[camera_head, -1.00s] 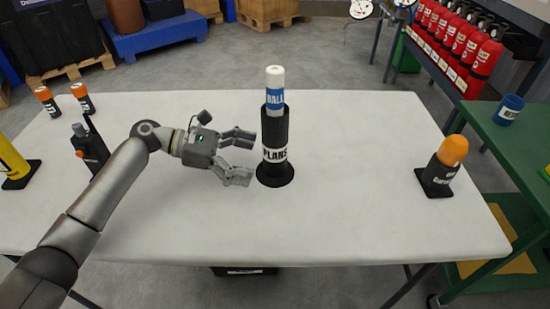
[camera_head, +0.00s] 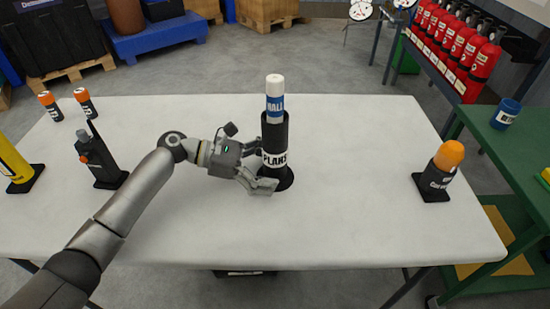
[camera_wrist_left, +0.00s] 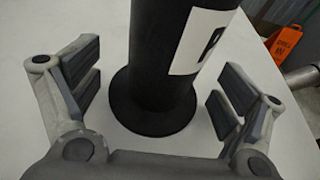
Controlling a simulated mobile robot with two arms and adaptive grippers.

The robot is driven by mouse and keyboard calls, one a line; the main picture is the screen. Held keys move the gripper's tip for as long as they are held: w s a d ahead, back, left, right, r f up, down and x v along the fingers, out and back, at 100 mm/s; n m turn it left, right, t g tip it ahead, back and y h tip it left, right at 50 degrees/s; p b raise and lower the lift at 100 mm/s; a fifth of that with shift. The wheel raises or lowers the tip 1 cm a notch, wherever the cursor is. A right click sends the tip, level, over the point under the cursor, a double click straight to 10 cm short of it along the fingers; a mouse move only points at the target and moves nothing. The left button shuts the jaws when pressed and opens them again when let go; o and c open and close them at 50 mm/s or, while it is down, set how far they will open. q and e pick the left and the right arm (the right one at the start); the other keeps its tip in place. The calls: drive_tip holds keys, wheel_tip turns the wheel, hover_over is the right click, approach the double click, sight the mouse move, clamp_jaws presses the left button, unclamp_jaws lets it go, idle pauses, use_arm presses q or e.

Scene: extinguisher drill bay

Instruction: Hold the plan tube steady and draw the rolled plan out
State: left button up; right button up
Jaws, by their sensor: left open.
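The plan tube (camera_head: 273,135) is a black upright cylinder with a white label, standing on a round base on the white table. The rolled plan (camera_head: 275,92), white with a blue label, sticks up out of its top. My left gripper (camera_head: 265,170) is at the tube's lower part, its near finger in front of the base. In the left wrist view the tube (camera_wrist_left: 155,70) stands between the two open fingers (camera_wrist_left: 160,90), with a gap on each side. The far finger is mostly hidden in the head view. My right gripper is not in view.
A black radio (camera_head: 98,160) and a yellow item (camera_head: 14,165) stand at the left. Orange-capped canisters (camera_head: 50,108) are behind them. An orange-topped beacon (camera_head: 440,172) stands at the right. The table's middle front is clear. A green bench (camera_head: 520,160) is beyond the right edge.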

use_arm(q)
drive_tip(key=shift+c, duration=0.3)
drive_tip(key=c, duration=0.6)
